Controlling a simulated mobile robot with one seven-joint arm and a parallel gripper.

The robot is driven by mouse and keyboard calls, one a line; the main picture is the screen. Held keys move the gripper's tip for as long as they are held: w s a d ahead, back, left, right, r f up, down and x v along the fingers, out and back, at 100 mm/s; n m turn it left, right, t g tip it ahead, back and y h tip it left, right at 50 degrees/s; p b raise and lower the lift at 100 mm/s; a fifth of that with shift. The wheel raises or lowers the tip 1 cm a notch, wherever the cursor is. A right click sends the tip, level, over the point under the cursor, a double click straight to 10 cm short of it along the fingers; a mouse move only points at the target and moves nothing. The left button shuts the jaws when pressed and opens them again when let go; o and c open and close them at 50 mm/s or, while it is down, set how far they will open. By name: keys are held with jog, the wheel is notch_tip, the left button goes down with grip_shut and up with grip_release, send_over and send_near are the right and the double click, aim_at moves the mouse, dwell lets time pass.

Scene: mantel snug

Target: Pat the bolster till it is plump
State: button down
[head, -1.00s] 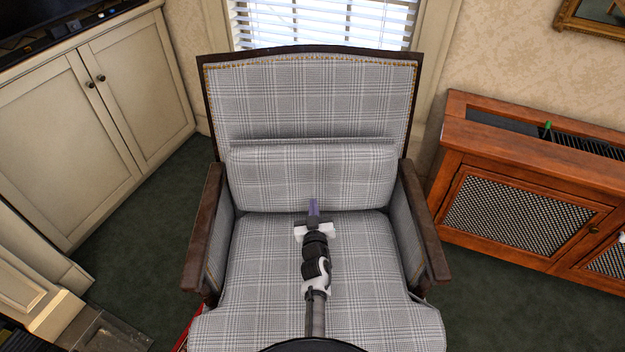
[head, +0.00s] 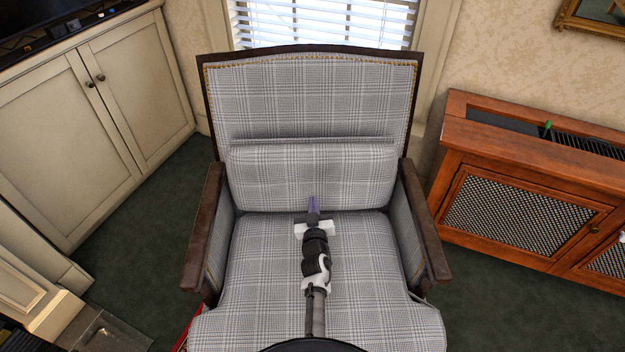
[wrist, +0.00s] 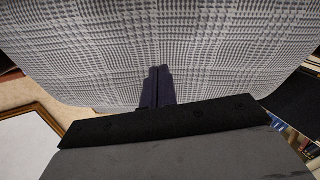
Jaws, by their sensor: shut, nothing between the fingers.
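The bolster (head: 312,175) is a grey plaid cushion standing against the chair's backrest, at the rear of the seat. My gripper (head: 313,203) is shut and empty, its dark purple fingers pointing at the lower middle of the bolster's front. In the wrist view, the shut fingers (wrist: 158,86) lie against a backdrop of plaid cloth (wrist: 170,40) that fills the upper part. Whether the fingertips touch the cloth or are just short of it, I cannot tell.
The armchair has dark wooden armrests (head: 204,228) on both sides of the plaid seat (head: 265,270). A cream cabinet (head: 70,140) stands at the left. A reddish wooden cabinet with mesh doors (head: 520,215) stands at the right. Green carpet lies between.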

aim_at(313, 190)
jog(key=shift+w+a+b, duration=0.1)
jog(key=shift+w+b, duration=0.35)
jog(key=shift+w, duration=1.15)
jog(key=shift+s, duration=0.15)
jog(key=shift+s+p, duration=0.8)
jog(key=shift+s, duration=1.1)
jog(key=shift+w, duration=0.1)
jog(key=shift+w+b, duration=0.65)
jog(key=shift+w, duration=1.4)
jog(key=shift+s+p, duration=0.85)
jog(key=shift+s, duration=1.25)
